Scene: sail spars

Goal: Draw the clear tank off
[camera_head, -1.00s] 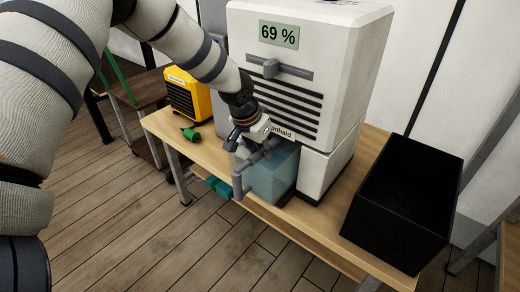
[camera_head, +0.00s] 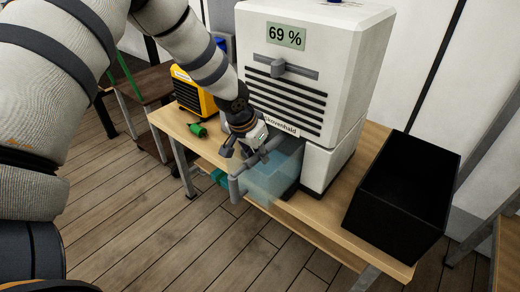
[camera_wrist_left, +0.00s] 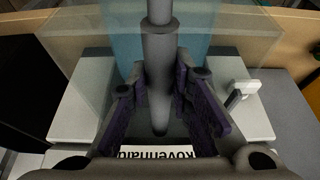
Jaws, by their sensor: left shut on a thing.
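The clear tank (camera_head: 272,175) sticks out of the lower front of the white dehumidifier (camera_head: 345,75), past the table's front edge. It holds bluish water and looks roughly level. Its grey handle (camera_head: 236,187) is on the front. My left gripper (camera_head: 248,153) is at the top of the tank, shut on the handle's grey bar. In the left wrist view the bar (camera_wrist_left: 159,65) runs between the fingers (camera_wrist_left: 158,105), with the clear tank wall (camera_wrist_left: 235,38) beyond. The tank's rear is hidden inside the housing. My right gripper is not in view.
An open black bin (camera_head: 395,215) stands on the table to the right. A yellow unit (camera_head: 190,93) and a small green object (camera_head: 198,130) are at the left. A teal object (camera_head: 219,177) shows below the table's front edge. Floor (camera_head: 150,230) in front is clear.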

